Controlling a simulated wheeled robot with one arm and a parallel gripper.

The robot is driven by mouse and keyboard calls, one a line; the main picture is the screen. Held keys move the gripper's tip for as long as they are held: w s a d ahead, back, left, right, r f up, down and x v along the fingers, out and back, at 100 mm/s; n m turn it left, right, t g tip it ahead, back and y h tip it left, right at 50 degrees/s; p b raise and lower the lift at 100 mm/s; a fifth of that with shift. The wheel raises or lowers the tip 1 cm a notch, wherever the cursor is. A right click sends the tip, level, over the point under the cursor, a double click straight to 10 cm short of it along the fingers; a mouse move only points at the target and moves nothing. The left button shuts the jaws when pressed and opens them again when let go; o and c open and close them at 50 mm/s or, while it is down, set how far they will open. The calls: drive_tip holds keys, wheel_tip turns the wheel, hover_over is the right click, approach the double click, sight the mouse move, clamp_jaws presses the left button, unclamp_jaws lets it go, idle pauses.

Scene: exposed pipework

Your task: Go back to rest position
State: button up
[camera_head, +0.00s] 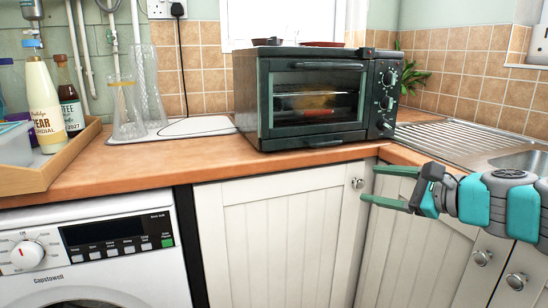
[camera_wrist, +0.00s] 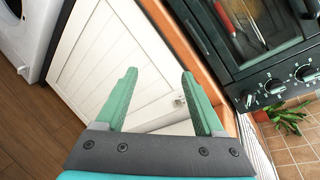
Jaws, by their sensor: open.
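My gripper (camera_head: 388,188) is in the right part of the head view, in front of the white cupboard doors and just below the worktop edge. Its two green fingers are apart with nothing between them. In the wrist view my gripper (camera_wrist: 160,98) is also open and empty. The white cupboard door (camera_head: 278,240) and its knob (camera_head: 358,183) are beyond the fingers. The knob also shows in the wrist view (camera_wrist: 179,100), between the fingertips in the picture; I cannot tell how far beyond them it is.
A toaster oven (camera_head: 318,98) stands on the wooden worktop (camera_head: 225,165). A washing machine (camera_head: 90,255) is at the lower left. A wooden tray (camera_head: 75,152) with bottles and two glass vessels (camera_head: 125,105) are at the left. A sink (camera_head: 520,160) is at the right.

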drive_tip(key=s+a+f+n+g+h, duration=0.2)
drive_tip(key=s+a+f+n+g, duration=0.85)
drive_tip(key=s+a+f, duration=0.55)
drive_tip(key=s+d+f+n+g+h, duration=0.1)
drive_tip(key=s+d+f+n+h, duration=0.2)
drive_tip(key=s+d+f+n, duration=0.2)
drive_tip(key=s+d+f+n+g+h, duration=0.2)
drive_tip(key=s+d+f+n+h, duration=0.2)
drive_tip(key=s, duration=0.7)
drive_tip(key=shift+d+f+n, duration=0.35)
drive_tip(key=shift+d+f, duration=0.2)
drive_tip(key=shift+a+g, duration=0.1)
drive_tip(key=shift+g, duration=0.15)
